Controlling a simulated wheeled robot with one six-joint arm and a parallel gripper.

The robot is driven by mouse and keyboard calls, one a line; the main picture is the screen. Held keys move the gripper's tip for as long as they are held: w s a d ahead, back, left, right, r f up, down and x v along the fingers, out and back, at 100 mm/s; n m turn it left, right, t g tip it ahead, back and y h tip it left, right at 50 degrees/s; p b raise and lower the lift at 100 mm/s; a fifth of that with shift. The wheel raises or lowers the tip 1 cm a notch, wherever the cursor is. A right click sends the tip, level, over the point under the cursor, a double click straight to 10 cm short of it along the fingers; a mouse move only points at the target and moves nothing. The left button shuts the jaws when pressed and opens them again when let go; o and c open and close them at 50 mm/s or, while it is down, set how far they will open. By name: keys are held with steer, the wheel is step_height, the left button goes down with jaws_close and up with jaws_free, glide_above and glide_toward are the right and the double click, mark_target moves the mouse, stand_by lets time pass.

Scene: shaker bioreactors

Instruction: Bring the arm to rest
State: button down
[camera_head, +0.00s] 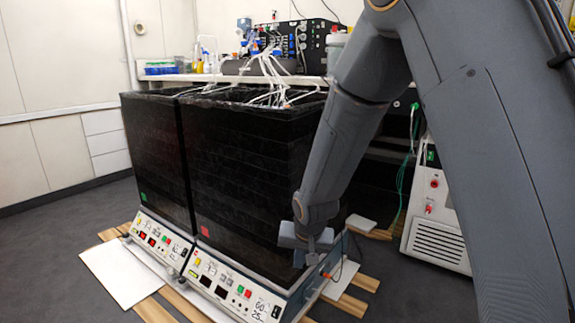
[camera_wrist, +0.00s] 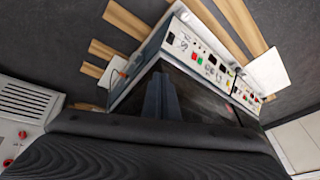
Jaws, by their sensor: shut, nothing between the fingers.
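My gripper (camera_head: 313,259) hangs at the lower end of my arm in the head view, in front of the right side of the nearer black shaker bioreactor (camera_head: 250,180). Its fingers are together with nothing held. I cannot tell whether it touches the shaker. In the wrist view a dark finger-like part of my gripper (camera_wrist: 161,100) stands out before the shaker's dark face. The shaker's control panel (camera_wrist: 200,52) with buttons shows beyond it. A second black shaker (camera_head: 155,155) stands to the left in the head view.
Wooden slats (camera_head: 155,310) and white boards (camera_head: 118,272) lie under the shakers. A white cooling unit (camera_head: 437,225) with red knobs stands to the right. A bench (camera_head: 215,78) with tubing and instruments is behind. Grey floor (camera_head: 60,250) is open at left.

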steer(key=s+a+r+n+g, duration=0.15)
steer(key=s+r, duration=0.45)
steer(key=s, duration=0.6)
steer(key=s+a+r+n+g, duration=0.1)
steer(key=s+r+n+g, duration=0.3)
steer(key=s, duration=0.7)
steer(key=s+a+r+n+t, duration=0.1)
steer(key=s+a+r+n, duration=0.1)
steer(key=s+r, duration=0.75)
steer(key=s+d+r+m+h+p, duration=0.1)
steer(key=d+r+m+p, duration=0.5)
steer(key=d+r+p, duration=1.4)
steer(key=shift+s+d+r+p, duration=0.3)
steer(key=shift+s+r+p, duration=0.75)
steer(key=shift+p, duration=6.7)
steer(key=shift+w+a+r, duration=0.1)
steer(key=shift+w+r, duration=0.2)
steer(key=shift+w, duration=0.05)
